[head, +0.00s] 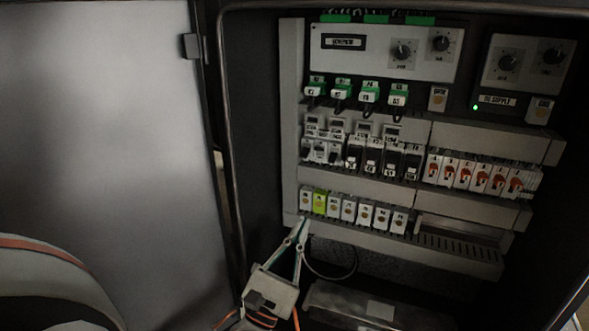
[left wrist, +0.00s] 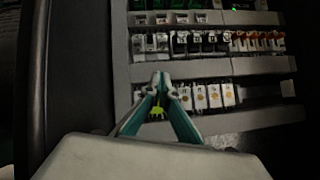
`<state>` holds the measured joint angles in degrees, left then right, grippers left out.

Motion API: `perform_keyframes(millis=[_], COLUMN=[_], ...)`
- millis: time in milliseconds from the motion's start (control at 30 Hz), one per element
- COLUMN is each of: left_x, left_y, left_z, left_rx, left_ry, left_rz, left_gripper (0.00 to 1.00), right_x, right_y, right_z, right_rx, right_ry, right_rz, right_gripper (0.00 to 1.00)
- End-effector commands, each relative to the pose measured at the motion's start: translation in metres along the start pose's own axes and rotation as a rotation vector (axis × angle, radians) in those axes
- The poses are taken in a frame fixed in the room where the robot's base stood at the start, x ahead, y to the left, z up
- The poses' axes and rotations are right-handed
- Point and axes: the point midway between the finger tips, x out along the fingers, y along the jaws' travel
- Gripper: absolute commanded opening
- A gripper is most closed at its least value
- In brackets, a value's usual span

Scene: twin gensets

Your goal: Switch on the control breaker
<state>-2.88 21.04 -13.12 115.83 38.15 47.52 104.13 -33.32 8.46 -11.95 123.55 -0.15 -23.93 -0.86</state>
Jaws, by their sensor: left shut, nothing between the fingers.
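The middle row in the open cabinet holds breakers. A group of grey breakers (head: 320,151) is on its left and several black-fronted breakers (head: 373,159) stand beside it. Their labels are too small to read, so I cannot tell which one is the control breaker or how its lever stands. The breaker row also shows at the top of the left wrist view (left wrist: 195,43). My left gripper (head: 303,222) is shut and empty, its tips just below the left end of the lower module row. My right gripper is out of view.
White lower modules (head: 349,210) include one yellow-green module (head: 319,203). Orange-handled units (head: 480,174) stand at right. Green-topped plug modules (head: 342,91) and knob panels (head: 385,50) are above. The open door (head: 110,130) stands at left; a dark cable (head: 330,277) loops below.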

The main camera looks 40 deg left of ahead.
Motion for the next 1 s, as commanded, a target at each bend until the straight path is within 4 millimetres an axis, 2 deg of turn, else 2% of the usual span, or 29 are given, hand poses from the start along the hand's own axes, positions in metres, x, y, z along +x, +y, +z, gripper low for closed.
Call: perform_keyframes(millis=[33,100,233,700,867,1000], left_x=[0.011,0.017,0.023,0.026,0.045,0.071], left_y=[0.013,0.025,0.037,0.04,0.043,0.046], left_z=[0.004,0.004,0.001,0.0,0.003,0.004], left_rx=[-0.064,-0.141,-0.222,-0.243,-0.242,-0.242], left_ry=[-0.014,-0.022,-0.03,-0.031,-0.035,-0.036], left_rz=[0.034,0.07,0.108,0.116,0.118,0.119], left_gripper=[0.0,0.0,0.0,0.0,0.0,0.0], right_x=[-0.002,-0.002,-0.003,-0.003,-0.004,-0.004], right_y=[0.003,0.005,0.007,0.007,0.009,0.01], right_z=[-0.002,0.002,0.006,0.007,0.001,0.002], right_rx=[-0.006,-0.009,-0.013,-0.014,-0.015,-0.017], right_ry=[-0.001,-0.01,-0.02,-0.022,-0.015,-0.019], right_rz=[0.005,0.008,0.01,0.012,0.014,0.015], right_gripper=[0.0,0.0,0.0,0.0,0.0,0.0])
